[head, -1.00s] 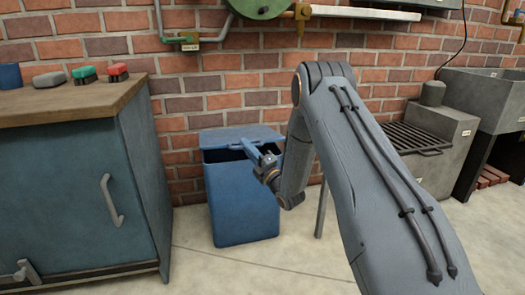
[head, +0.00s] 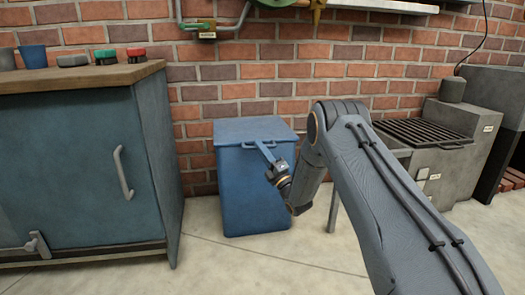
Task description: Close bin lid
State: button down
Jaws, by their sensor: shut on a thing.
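The blue bin (head: 243,198) stands upright on the floor against the brick wall. Its blue lid (head: 250,129) lies across the top, and no dark opening shows beneath it. A thin handle (head: 252,146) runs along the lid's front edge. My gripper (head: 264,149) is at the right part of this handle, shut on it, with the wrist reaching in from the right in front of the bin. The fingertips are small in this view, and the wrist hides part of the bin's right front.
A blue cabinet (head: 80,165) with a wooden top (head: 85,78) stands close on the left. A grey grill unit (head: 445,150) is at the right. The pale floor (head: 225,265) in front of the bin is clear.

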jog(key=shift+d+f, duration=0.3)
jog(key=shift+f, duration=0.1)
jog(key=c, duration=1.8)
grip_release()
jog(key=shift+w+d, duration=0.1)
jog(key=shift+d, duration=0.05)
jog(key=shift+o, duration=0.2)
jog(key=shift+a, duration=0.2)
jog(key=p+v, duration=0.3)
jog(key=v, duration=0.5)
jog(key=shift+a, duration=0.1)
